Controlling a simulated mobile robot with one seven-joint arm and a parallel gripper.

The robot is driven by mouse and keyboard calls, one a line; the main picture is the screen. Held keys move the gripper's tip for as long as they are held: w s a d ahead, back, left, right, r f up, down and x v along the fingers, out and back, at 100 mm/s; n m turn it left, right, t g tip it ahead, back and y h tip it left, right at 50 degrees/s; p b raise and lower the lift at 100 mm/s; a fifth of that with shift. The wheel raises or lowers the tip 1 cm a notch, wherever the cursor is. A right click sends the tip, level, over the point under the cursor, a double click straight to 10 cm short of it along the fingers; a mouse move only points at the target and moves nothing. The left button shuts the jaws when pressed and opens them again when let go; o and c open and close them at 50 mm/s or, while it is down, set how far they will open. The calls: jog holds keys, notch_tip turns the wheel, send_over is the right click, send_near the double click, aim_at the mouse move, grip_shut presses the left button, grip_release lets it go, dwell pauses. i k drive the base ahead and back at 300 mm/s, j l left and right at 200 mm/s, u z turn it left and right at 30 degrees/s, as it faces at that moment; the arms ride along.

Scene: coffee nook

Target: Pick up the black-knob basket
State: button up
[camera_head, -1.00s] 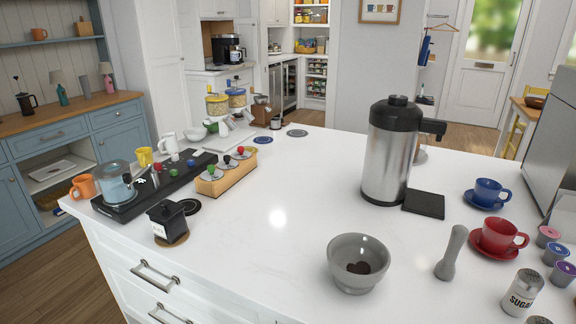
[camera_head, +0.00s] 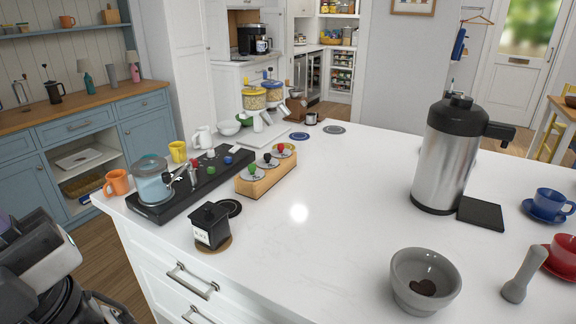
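A wooden holder (camera_head: 267,182) stands on the white counter, left of its middle. It carries a row of round metal baskets with coloured knobs. The black-knob basket (camera_head: 267,162) is in the middle of the row, between the green-knob basket (camera_head: 254,174) in front and the red-knob basket (camera_head: 281,152) behind. The lower part of each basket is hidden in the holder. Part of my arm with dark end parts (camera_head: 75,300) shows at the lower left, apart from the counter items. I cannot make out its fingertips or whether the gripper is open.
A long black unit (camera_head: 190,190) with a glass vessel (camera_head: 153,180) lies left of the holder. A black canister (camera_head: 211,226) stands in front. A grey bowl (camera_head: 426,281) and a steel dispenser (camera_head: 446,150) are to the right. The counter between them is clear.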

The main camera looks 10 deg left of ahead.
aim_at(268, 162)
jog(key=j+z, duration=0.45)
jog(key=j, duration=0.55)
jog(key=j+z, duration=0.2)
jog(key=j, duration=1.45)
jog(key=k+j, duration=0.15)
jog(key=j, duration=1)
jog(key=i+l, duration=0.15)
jog(key=i, duration=0.3)
jog(key=i+l, duration=0.2)
jog(key=i, duration=0.3)
